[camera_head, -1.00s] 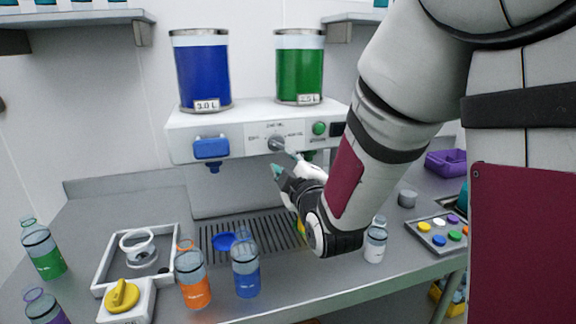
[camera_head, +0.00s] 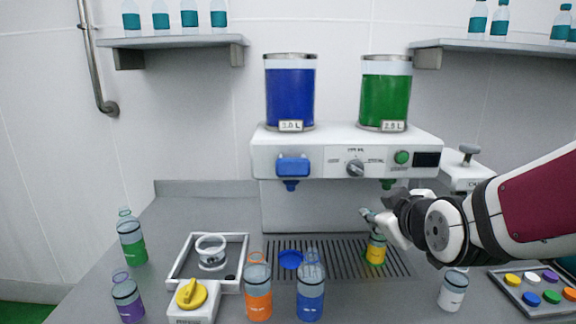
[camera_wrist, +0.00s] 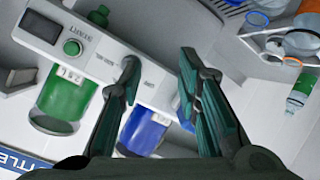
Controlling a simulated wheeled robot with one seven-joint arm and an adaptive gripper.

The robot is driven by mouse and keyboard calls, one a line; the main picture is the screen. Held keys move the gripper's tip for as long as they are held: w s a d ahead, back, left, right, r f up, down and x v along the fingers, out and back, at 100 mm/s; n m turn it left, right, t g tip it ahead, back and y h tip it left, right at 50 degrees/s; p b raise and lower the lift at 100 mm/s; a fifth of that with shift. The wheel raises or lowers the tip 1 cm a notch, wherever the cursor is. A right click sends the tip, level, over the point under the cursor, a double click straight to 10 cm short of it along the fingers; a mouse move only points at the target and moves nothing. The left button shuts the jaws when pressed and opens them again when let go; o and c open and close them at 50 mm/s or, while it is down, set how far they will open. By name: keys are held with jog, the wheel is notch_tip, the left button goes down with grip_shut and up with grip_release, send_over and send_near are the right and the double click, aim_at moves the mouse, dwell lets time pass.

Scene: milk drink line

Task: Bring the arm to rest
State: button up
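My gripper (camera_head: 368,214) is in front of the dispensing machine (camera_head: 268,155), below its grey dial (camera_head: 355,168). In the wrist view my gripper (camera_wrist: 160,68) has two teal-padded fingers standing apart, with nothing held between them. The dial (camera_wrist: 128,68) shows there by the left fingertip; I cannot tell if they touch. My arm reaches in from the right.
Blue (camera_head: 290,98) and green (camera_head: 386,98) tanks top the machine. Orange (camera_head: 258,290) and blue (camera_head: 310,292) bottles stand at the front, a clear bottle (camera_head: 453,290) below my arm. A tray of coloured caps (camera_head: 510,290) is at right. Shelves (camera_head: 180,41) hang above.

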jog(key=s+m+g, duration=0.7)
jog(key=s, duration=1.6)
jog(key=shift+s+d+f+g, duration=0.2)
jog(key=shift+d+f+g, duration=0.1)
jog(key=shift+d, duration=0.1)
